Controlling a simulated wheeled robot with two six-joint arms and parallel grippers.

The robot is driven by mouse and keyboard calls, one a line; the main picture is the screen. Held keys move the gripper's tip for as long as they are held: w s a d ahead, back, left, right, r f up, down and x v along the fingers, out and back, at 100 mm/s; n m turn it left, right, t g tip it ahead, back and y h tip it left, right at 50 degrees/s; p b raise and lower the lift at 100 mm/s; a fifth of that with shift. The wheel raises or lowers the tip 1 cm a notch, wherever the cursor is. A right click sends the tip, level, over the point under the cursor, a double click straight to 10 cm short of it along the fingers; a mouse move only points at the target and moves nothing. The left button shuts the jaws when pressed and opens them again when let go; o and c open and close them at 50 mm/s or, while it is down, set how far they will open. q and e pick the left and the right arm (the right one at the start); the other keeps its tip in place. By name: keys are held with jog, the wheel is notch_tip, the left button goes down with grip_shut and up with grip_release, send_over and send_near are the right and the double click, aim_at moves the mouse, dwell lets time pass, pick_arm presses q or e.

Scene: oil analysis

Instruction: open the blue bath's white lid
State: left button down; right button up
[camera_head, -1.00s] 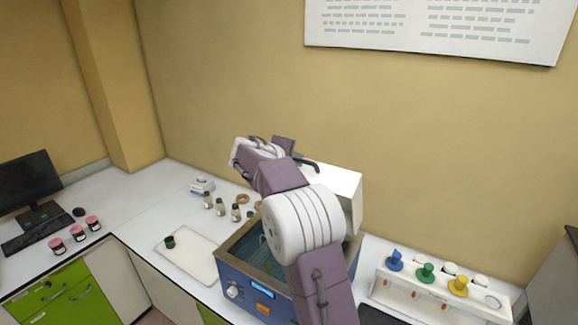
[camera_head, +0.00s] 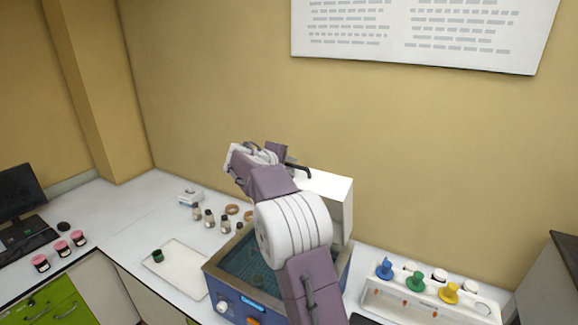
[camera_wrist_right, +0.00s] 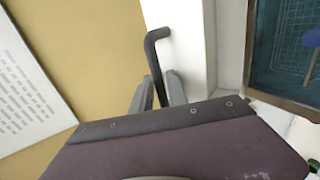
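The blue bath (camera_head: 235,303) stands on the counter with its top open and liquid showing inside. Its white lid (camera_head: 342,206) stands raised at the bath's back edge, partly hidden behind my right arm. The lid's white surface also fills the upper middle of the right wrist view (camera_wrist_right: 193,45). A bent black handle (camera_wrist_right: 151,52) projects from it; its end shows in the head view (camera_head: 299,170). My right gripper (camera_wrist_right: 158,88) has one finger on each side of the handle, with a narrow gap visible between them. My left gripper is out of view.
A white tray (camera_head: 185,280) with a green-capped vial (camera_head: 158,256) lies left of the bath. Several small bottles (camera_head: 210,218) stand behind it. A white rack (camera_head: 420,298) with coloured stoppers is at the right. The wall is close behind the lid.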

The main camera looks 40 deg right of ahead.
jog(key=shift+a, duration=0.1)
jog(key=shift+s+a+b, duration=0.15)
jog(key=shift+a+b, duration=0.2)
jog(key=shift+b, duration=0.1)
jog(key=b+v, duration=0.2)
jog(key=v, duration=0.6)
jog(key=shift+r+b, duration=0.2)
jog(key=shift+b, duration=0.2)
